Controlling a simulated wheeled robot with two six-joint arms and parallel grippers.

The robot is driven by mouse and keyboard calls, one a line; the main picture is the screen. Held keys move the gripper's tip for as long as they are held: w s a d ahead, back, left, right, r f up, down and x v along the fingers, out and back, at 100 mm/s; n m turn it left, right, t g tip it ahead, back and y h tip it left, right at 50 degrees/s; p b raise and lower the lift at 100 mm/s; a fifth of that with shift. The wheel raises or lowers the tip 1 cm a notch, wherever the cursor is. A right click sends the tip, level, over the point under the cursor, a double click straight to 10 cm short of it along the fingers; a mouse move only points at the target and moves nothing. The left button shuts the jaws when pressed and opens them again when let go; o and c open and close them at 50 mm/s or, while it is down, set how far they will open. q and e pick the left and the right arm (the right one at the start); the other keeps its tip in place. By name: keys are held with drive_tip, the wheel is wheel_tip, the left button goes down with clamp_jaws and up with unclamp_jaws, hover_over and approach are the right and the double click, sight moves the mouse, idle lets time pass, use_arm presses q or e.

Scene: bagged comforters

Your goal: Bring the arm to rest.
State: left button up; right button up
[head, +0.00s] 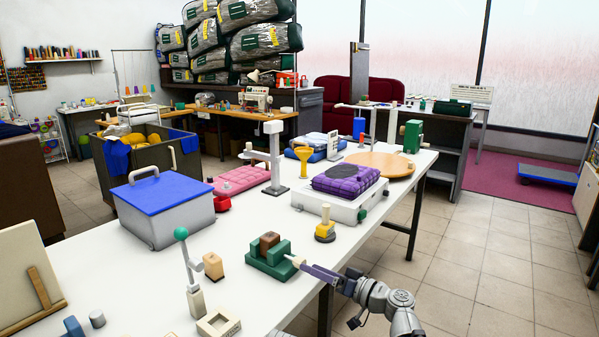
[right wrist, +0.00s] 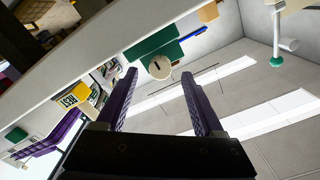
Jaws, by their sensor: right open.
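My right arm (head: 385,300) comes in from the lower right, beyond the edge of the white table. My right gripper (head: 306,268) has purple fingers and is beside the green vise-like block (head: 268,262). In the right wrist view the right gripper (right wrist: 161,76) has its two fingers apart with nothing held between them. A pale round knob on the green block (right wrist: 158,48) shows past the fingertips. Whether the gripper touches the block I cannot tell. My left arm and gripper are not in view.
The white table (head: 280,212) holds a grey box with a blue lid (head: 165,205), a purple folded comforter (head: 345,180), a yellow-based stamp (head: 325,226) and a lever with a green ball (head: 190,265). Bagged comforters (head: 255,40) are stacked behind. Tiled floor (head: 500,260) lies clear at right.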

drive_tip(key=v, duration=0.5)
drive_tip(key=x, duration=0.7)
drive_tip(key=shift+w+a, duration=0.4)
drive_tip(key=shift+a, duration=0.15)
drive_tip(key=n, duration=0.5)
drive_tip(key=v, duration=0.7)
drive_tip(key=shift+s+d, duration=0.25)
drive_tip(key=shift+d, duration=0.1)
